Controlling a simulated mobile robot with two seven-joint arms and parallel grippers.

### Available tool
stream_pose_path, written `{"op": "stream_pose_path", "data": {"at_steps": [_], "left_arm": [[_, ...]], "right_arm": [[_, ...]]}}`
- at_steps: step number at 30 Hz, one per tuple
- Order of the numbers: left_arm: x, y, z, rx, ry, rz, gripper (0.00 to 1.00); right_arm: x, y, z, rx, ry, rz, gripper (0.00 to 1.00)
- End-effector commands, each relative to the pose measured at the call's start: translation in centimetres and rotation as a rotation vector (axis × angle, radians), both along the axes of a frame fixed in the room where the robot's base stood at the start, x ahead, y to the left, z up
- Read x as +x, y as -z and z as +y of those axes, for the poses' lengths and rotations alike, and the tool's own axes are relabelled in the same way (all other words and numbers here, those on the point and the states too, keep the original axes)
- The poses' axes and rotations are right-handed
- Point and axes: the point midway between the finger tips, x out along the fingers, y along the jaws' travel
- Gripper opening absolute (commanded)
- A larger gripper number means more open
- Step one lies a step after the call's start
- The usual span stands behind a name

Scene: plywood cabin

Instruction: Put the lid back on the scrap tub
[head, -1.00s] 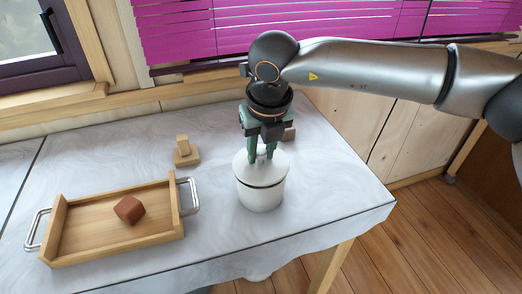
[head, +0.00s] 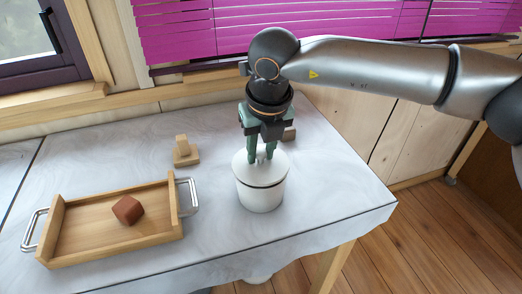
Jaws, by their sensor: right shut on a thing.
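The white scrap tub (head: 261,198) stands upright near the right end of the table. Its white round lid (head: 275,169) is at the tub's mouth, roughly level, with a thin dark line between lid and tub wall at the front. I cannot tell whether the lid is fully seated. My right gripper (head: 261,158) reaches down from above and is shut on the lid at its small middle knob, which the fingers partly hide. My left gripper is not in view.
A wooden tray (head: 85,243) with metal handles holds a reddish-brown block (head: 128,209) at the left. The table's right edge is close to the tub.

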Motion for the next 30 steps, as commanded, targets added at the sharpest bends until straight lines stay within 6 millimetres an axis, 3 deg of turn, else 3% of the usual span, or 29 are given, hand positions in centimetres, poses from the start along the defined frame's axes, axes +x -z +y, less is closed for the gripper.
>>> {"op": "stream_pose_path", "data": {"at_steps": [30], "left_arm": [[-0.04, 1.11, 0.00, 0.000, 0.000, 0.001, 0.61]], "right_arm": [[0.01, 0.54, -0.02, 0.000, 0.000, 0.000, 0.00]]}}
